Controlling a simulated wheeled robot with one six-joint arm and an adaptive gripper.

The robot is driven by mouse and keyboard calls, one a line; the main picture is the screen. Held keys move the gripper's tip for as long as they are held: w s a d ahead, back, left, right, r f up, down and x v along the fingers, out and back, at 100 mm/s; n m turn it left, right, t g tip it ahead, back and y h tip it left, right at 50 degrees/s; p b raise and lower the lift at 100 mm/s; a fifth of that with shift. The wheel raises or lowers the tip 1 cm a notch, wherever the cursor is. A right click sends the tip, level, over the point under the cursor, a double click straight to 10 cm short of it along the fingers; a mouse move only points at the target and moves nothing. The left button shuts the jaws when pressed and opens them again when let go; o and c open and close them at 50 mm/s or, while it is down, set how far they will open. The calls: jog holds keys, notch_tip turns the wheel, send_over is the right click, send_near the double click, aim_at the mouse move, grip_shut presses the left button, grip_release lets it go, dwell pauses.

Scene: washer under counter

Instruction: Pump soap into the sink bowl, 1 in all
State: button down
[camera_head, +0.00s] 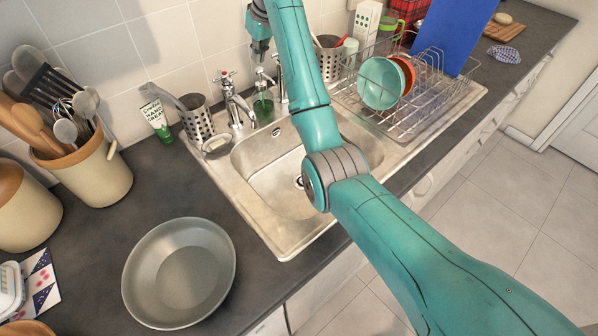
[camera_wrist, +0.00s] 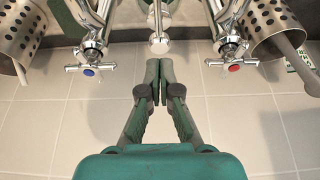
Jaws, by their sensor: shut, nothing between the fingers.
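The soap dispenser (camera_head: 263,106) is a green bottle with a pale pump top, standing at the back of the sink between the two taps. Its round silver pump head (camera_wrist: 159,46) shows in the wrist view just beyond my fingertips. My gripper (camera_head: 261,58) is above the dispenser, pointing down, with its fingers shut and empty. The fingers (camera_wrist: 160,66) also show in the wrist view, close to the pump head; I cannot tell whether they touch it. The metal sink bowl (camera_head: 262,168) lies in front of the dispenser, partly hidden by my arm.
A left tap (camera_head: 233,101) stands beside the dispenser; in the wrist view, blue-marked (camera_wrist: 90,71) and red-marked (camera_wrist: 233,67) taps flank the pump. A dish rack (camera_head: 432,110) is at right. A pan (camera_head: 180,272) and utensil crock (camera_head: 88,178) stand at left.

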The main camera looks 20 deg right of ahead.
aim_at(259, 69)
jog(key=shift+f, duration=0.1)
dwell(0.3)
jog(key=shift+f, duration=0.75)
jog(key=shift+f, duration=0.8)
jog(key=shift+r, duration=1.6)
